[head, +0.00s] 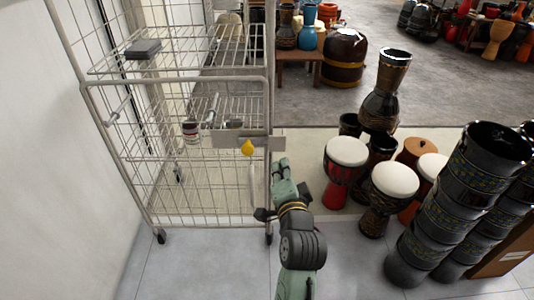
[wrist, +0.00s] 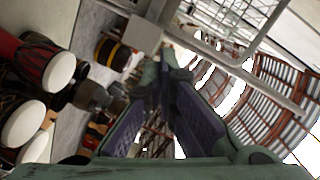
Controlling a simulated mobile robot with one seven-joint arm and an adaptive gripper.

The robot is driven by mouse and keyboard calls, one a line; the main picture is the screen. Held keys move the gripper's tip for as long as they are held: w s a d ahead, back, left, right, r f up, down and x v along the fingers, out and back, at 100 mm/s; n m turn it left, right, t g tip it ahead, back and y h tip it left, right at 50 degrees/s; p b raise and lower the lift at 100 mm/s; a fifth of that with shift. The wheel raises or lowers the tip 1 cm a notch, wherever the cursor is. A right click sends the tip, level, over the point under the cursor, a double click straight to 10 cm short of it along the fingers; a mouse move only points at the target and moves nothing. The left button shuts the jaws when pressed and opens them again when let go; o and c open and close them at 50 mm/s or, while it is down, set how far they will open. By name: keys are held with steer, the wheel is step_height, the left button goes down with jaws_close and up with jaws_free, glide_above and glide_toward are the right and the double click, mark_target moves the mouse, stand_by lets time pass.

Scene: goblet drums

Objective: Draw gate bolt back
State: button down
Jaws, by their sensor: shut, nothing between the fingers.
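The wire cage trolley (head: 178,80) stands at the left against the white wall. A grey bolt plate (head: 228,139) crosses the right side of its gate at mid height and reaches right past the frame post.
White-topped drums (head: 346,151) and tall stacked black drums (head: 452,190) crowd the floor right of my arm. A small can (head: 190,131) and a dark box (head: 143,49) sit on the trolley's shelves. The tiled floor (head: 205,265) in front of the trolley is clear.

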steer(key=w+a+f+p, duration=0.2)
steer(key=w+a+f, duration=0.1)
steer(key=w, duration=0.7)
steer(key=shift+a, duration=0.8)
steer(key=shift+w, duration=0.1)
